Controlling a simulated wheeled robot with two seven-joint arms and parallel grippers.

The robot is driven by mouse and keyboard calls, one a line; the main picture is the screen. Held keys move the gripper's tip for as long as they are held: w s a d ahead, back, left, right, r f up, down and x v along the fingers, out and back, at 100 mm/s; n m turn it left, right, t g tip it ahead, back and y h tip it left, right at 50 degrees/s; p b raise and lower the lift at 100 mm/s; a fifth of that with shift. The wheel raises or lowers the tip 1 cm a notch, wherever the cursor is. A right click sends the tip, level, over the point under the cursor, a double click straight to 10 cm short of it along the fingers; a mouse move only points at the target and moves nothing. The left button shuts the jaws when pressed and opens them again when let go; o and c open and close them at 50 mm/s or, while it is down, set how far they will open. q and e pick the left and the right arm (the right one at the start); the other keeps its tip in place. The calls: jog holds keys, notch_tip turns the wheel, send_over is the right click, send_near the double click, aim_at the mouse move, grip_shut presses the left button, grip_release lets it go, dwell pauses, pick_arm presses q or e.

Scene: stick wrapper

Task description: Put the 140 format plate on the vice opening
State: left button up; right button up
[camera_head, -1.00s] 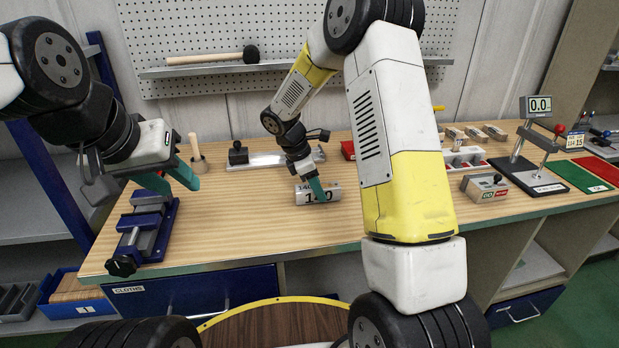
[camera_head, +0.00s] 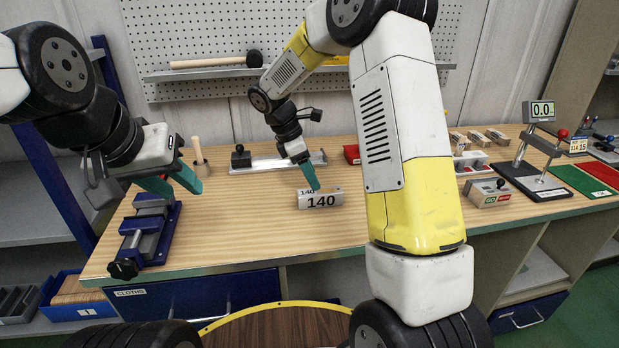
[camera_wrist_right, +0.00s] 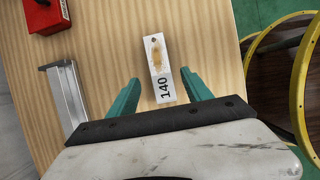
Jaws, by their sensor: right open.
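The 140 format plate (camera_head: 321,202) is a small pale block marked 140, lying on the wooden bench near its front middle. In the right wrist view the plate (camera_wrist_right: 159,72) lies between and just ahead of my fingertips, with a brownish patch on its face. My right gripper (camera_head: 312,184) is open just above and behind the plate, empty; its teal fingers (camera_wrist_right: 157,88) straddle the line of the plate. The blue vice (camera_head: 148,232) with grey jaws stands at the bench's left end. My left gripper (camera_head: 177,180) hangs above the vice, its two teal fingers apart and empty.
A metal rail with a black knob (camera_head: 278,162) lies behind the plate. A red box (camera_head: 352,154) sits further back. A scale-like stand (camera_head: 533,165) and a small grey device (camera_head: 487,192) are at the right. Bare bench lies between vice and plate.

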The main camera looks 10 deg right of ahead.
jog(key=s+d+r+m+t+y, duration=0.25)
jog(key=s+r+m, duration=0.45)
jog(key=s+r, duration=0.55)
jog(key=s+d+r+m+t+y, duration=0.1)
jog(key=s+r+m+t+y, duration=0.2)
jog(key=s+m, duration=0.6)
jog(key=s+r+y, duration=0.1)
jog(key=s, duration=0.2)
jog(key=shift+m, duration=0.4)
jog(key=shift+o, duration=0.4)
jog(key=shift+s+m+t, duration=0.25)
jog(key=shift+s+m, duration=0.15)
jog(key=shift+s, duration=0.1)
jog(key=n+g+h, duration=0.5)
jog(key=n+g, duration=0.1)
jog(key=n, duration=1.2)
send_over(319, 191)
jog(key=a, duration=0.2)
jog(key=f, duration=1.4)
jog(key=shift+s+d+f, duration=0.15)
jog(key=shift+s, duration=0.15)
jog(key=x, duration=0.8)
jog(key=shift+w+a, duration=0.15)
jog(key=shift+a, duration=0.1)
